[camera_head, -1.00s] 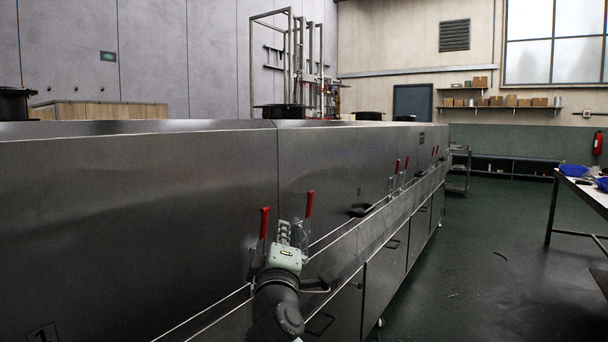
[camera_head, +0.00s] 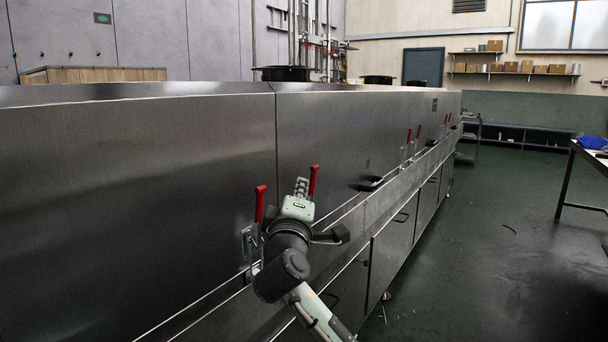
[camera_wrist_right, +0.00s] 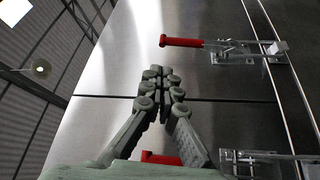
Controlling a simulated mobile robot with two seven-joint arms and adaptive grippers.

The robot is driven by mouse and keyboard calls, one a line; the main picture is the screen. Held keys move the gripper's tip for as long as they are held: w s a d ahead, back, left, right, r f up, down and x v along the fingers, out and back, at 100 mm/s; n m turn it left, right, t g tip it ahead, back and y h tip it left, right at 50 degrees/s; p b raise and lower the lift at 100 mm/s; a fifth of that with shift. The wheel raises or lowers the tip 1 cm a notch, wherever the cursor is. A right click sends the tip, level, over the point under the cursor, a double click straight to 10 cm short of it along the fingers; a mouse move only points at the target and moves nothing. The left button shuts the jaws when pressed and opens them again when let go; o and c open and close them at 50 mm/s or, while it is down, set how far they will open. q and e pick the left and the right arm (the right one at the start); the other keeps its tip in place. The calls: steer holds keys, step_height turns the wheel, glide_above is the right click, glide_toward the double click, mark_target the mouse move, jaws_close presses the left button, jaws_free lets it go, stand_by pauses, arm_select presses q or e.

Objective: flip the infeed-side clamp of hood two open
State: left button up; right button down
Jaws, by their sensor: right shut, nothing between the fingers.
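Two red-handled toggle clamps flank the vertical seam between hood panels. The one right of the seam (camera_head: 313,181), which I take as hood two's infeed-side clamp, has its handle upright. In the right wrist view it is the upper clamp (camera_wrist_right: 182,41), its handle pointing left, toward the ceiling side. The clamp left of the seam (camera_head: 260,203) is also upright; it is the lower one in the wrist view (camera_wrist_right: 160,158), partly hidden by my gripper. My right gripper (camera_head: 302,187) is shut and empty, between the handles, closer to the right one. My left gripper is out of view.
The long steel dryer front (camera_head: 150,190) runs away to the right, with a ledge below the clamps, more red clamps (camera_head: 408,136) and a black handle (camera_head: 371,183). Green floor (camera_head: 480,250) is open on the right, before a table (camera_head: 590,155).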

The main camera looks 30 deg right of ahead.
steer(key=r+p, duration=0.1)
steer(key=r, duration=0.1)
glide_above(312, 190)
steer(key=s+a, duration=0.1)
steer(key=a, duration=0.2)
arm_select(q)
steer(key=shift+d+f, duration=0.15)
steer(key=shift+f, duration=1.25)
arm_select(e)
steer(key=shift+w+d+f, duration=0.2)
steer(key=shift+w+d, duration=0.15)
steer(key=shift+d, duration=0.1)
